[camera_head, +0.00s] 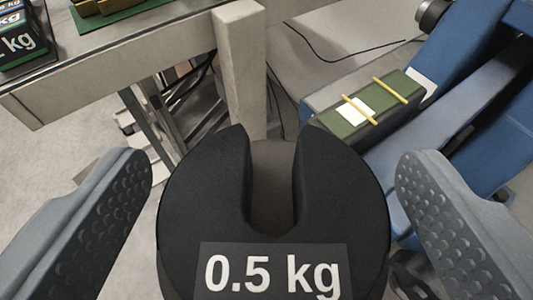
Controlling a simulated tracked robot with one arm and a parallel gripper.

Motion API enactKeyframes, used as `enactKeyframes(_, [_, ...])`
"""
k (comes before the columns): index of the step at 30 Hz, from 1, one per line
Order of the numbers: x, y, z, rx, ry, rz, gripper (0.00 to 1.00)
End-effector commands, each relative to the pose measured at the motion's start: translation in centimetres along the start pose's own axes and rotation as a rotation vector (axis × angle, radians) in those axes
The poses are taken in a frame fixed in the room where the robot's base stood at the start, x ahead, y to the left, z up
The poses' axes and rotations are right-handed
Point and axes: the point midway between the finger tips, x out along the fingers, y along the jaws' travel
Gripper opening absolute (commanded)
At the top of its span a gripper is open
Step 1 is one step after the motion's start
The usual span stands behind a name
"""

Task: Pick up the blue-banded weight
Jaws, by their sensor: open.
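A black slotted disc weight (205,205) marked "0.5 kg" fills the lower middle of the view, with its slot facing away from me. No blue band shows on its visible top, and its side is hidden. My gripper (272,163) is open, with one grey ridged finger on each side of this weight. Gaps show between the fingers and the disc near the tips, so I see no grip on it. At the top left corner, a dark block (20,38) with part of a "kg" label shows blue and green edging; it is cut off by the frame.
A grey bench edge (110,70) and post (240,65) stand beyond the weight. A green-topped block (375,105) with yellow straps lies at right beside blue beams (480,70). A black cable (345,60) crosses the pale surface behind.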

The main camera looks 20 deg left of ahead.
Motion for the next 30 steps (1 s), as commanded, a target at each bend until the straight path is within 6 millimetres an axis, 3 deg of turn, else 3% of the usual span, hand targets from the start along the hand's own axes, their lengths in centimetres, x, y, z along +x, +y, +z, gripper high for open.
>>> enactKeyframes(9, [0.5, 0.0, -0.1, 0.000, 0.001, 0.000, 0.78])
enactKeyframes(15, [0.5, 0.0, 0.0, 0.000, 0.000, 0.000, 0.24])
enactKeyframes(17, [0.4, 0.0, 0.0, 0.000, 0.000, 0.000, 0.20])
enactKeyframes(25, [0.3, 0.0, -0.3, 0.000, 0.001, 0.000, 0.20])
enactKeyframes(30, [-0.1, 0.0, -1.4, 0.001, 0.000, 0.000, 0.20])
